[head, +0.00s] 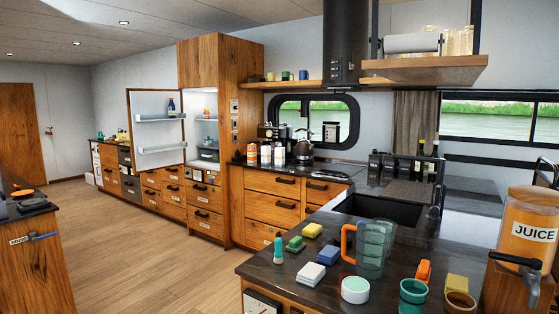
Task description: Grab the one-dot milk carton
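I cannot pick out a carton with one dot; the candidates are too small to read. A small white-and-blue container (171,107) stands on the upper shelf of the open fridge door. An orange container (252,153) and two whitish ones (266,155) (279,155) stand in a row on the far counter, beside the fridge cabinet. The fridge (204,120) is open and its inside is lit; part of the inside is hard to make out. Neither of my grippers is in view.
The fridge door (156,148) swings out to the left over open wooden floor (130,240). The near counter (262,268) holds sponges, cups, a clear pitcher (374,247) and a juice dispenser (530,235). An island (40,270) stands at the left edge.

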